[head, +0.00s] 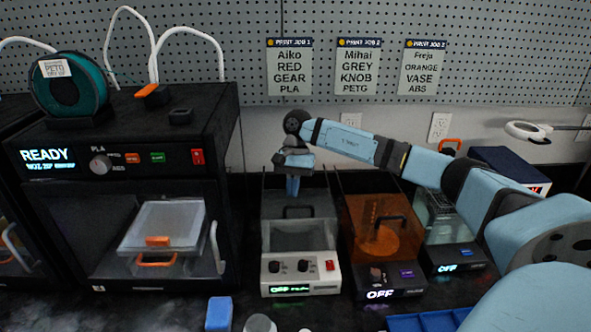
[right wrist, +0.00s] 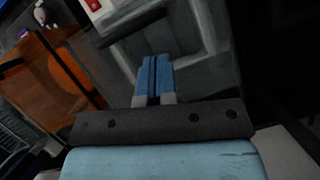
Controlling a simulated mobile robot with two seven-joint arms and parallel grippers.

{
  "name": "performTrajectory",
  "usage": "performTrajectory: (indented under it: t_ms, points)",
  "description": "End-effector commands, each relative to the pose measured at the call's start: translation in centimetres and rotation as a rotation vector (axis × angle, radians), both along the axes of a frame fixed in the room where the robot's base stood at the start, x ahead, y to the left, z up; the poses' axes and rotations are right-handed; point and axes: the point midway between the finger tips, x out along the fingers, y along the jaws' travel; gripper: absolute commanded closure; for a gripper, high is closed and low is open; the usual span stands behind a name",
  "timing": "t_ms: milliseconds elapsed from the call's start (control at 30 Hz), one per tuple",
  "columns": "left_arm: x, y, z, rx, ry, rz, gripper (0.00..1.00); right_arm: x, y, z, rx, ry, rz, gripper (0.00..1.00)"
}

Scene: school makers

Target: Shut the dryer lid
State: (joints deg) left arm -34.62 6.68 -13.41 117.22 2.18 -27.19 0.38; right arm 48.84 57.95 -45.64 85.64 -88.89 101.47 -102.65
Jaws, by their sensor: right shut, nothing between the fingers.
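Three small machines stand in a row on the bench, and no label I can read says which is the dryer. The left one is a pale box (head: 301,283) with knobs, a red switch and a dark lid (head: 313,202) with a black handle. The middle one has a see-through orange lid (head: 362,222) over a round orange shape. My right gripper (head: 293,194) is shut and empty, fingers down, over the back part of the dark lid. In the right wrist view, its blue fingertips (right wrist: 157,60) show against grey panels; contact and the lid's angle are unclear. My left gripper is out of view.
A third machine (head: 454,257) stands to the right, partly behind my right arm. A large black printer (head: 120,125) reading READY is close on the left. A pegboard wall with print job sheets (head: 357,68) is behind. A blue block (head: 219,313) lies at the front.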

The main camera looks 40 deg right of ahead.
Motion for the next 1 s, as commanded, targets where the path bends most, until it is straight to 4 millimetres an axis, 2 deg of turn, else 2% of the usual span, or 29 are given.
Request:
performTrajectory:
  t_ms: [200,633,833,1000]
  points:
    - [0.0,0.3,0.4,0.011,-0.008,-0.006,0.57,-1.2,1.7,0.2,0.000,-0.001,0.000,1.00]
    - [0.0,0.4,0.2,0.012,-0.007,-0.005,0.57,-1.5,2.1,0.1,-0.001,-0.001,-0.001,1.00]
    - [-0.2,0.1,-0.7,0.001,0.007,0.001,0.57,-3.0,3.5,0.0,0.000,0.000,0.000,1.00]
    - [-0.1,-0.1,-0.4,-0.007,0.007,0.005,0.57,-3.2,3.8,0.1,0.001,0.002,-0.001,1.00]
